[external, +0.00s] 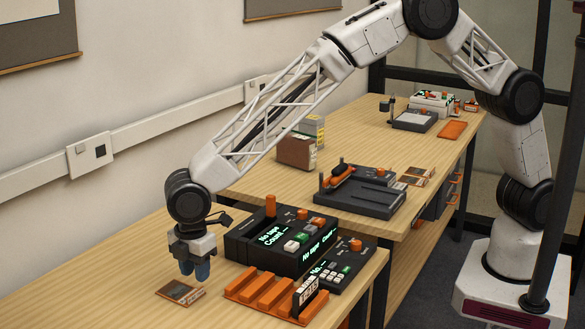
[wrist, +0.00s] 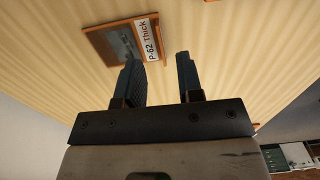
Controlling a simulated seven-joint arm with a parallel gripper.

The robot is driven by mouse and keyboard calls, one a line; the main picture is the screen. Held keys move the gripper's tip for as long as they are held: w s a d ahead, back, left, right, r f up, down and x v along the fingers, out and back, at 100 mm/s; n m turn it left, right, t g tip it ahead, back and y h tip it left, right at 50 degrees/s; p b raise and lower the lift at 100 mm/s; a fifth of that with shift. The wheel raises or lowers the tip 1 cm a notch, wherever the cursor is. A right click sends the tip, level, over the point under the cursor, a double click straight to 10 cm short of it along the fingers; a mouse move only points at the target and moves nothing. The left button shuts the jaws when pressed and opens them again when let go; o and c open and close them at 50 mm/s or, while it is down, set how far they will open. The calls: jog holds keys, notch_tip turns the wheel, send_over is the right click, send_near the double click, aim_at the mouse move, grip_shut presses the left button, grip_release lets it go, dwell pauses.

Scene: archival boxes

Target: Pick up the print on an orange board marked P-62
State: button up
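The print on an orange board (external: 178,291) lies flat on the near wooden table, at the lower left in the external view. In the wrist view the print (wrist: 113,46) shows a dark picture, an orange edge and a white label reading "P-62 Thick". My gripper (external: 195,275) points down just above the print in the external view. In the wrist view my gripper (wrist: 158,60) has its two blue-grey fingers apart with nothing between them. The print is beyond and left of the fingertips there, with its label side nearest. I cannot tell the exact height gap.
An orange slotted rack (external: 262,294) with an upright labelled card stands right of the print. A black console (external: 280,242) with green lettering stands behind it. A black device (external: 362,196) and a brown box (external: 296,151) are on the farther table. Bare table lies left of the print.

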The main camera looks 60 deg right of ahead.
aim_at(197, 291)
jog(key=shift+f, duration=0.1)
jog(key=shift+a+f, duration=0.2)
jog(key=shift+f, duration=2.3)
jog(key=shift+c, duration=0.3)
grip_shut()
